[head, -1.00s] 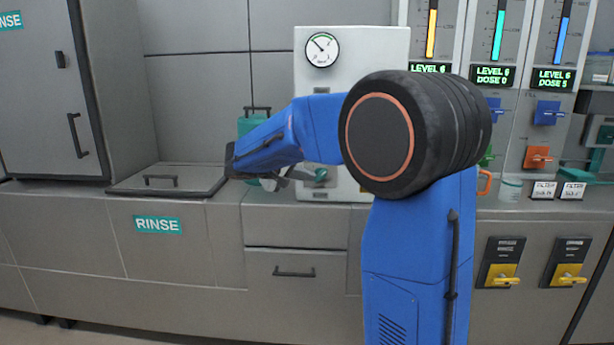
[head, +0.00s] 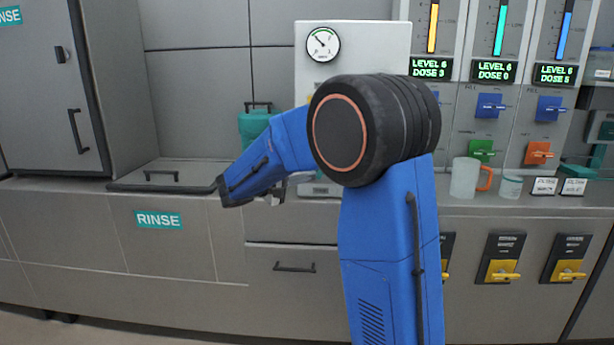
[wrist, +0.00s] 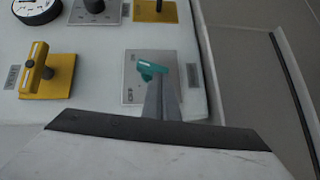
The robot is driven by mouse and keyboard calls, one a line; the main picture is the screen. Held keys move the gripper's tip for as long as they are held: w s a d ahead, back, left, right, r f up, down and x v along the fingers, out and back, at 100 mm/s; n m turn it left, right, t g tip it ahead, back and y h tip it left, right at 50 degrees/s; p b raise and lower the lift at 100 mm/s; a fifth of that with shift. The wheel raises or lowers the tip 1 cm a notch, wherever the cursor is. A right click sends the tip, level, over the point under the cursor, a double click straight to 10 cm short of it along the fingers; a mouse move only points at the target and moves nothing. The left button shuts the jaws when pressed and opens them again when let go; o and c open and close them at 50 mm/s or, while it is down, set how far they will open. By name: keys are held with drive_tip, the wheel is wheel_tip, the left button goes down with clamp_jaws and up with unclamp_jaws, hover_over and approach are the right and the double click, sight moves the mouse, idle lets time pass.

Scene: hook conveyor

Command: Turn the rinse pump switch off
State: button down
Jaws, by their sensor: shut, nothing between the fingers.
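A switch with a teal handle (wrist: 150,69) sits on a grey plate (wrist: 132,90) on the white panel in the wrist view. It matches the teal of the RINSE signs, but its small label is not readable. My gripper (wrist: 160,88) is shut and empty, with its fingertips close beside the teal handle; I cannot tell whether they touch it. In the head view my gripper (head: 277,193) is in front of the lower part of the white panel (head: 395,40), and my arm hides the switch there.
A yellow switch (wrist: 38,72) is left of the teal one in the wrist view. In the head view a teal canister (head: 254,124) stands left of the panel. A mug (head: 465,178) and a small jar (head: 511,187) stand on the counter to the right. The counter's left part holds a lid (head: 200,180).

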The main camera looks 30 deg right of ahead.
drive_tip(key=shift+d+f+n+h, duration=0.15)
drive_tip(key=shift+f+n+h, duration=0.3)
drive_tip(key=shift+n+h, duration=0.35)
drive_tip(key=shift+s+f, duration=0.1)
drive_tip(key=shift+d+f+n+t+h, duration=0.15)
drive_tip(key=shift+n+t+h, duration=0.15)
drive_tip(key=shift+n+h, duration=0.2)
drive_tip(key=shift+s+f, duration=0.15)
drive_tip(key=shift+f, duration=0.05)
idle(1.2)
drive_tip(key=w+r+v, duration=0.1)
drive_tip(key=w+v, duration=0.1)
drive_tip(key=v, duration=1)
drive_tip(key=shift+w+a, duration=0.35)
drive_tip(key=shift+a, duration=0.3)
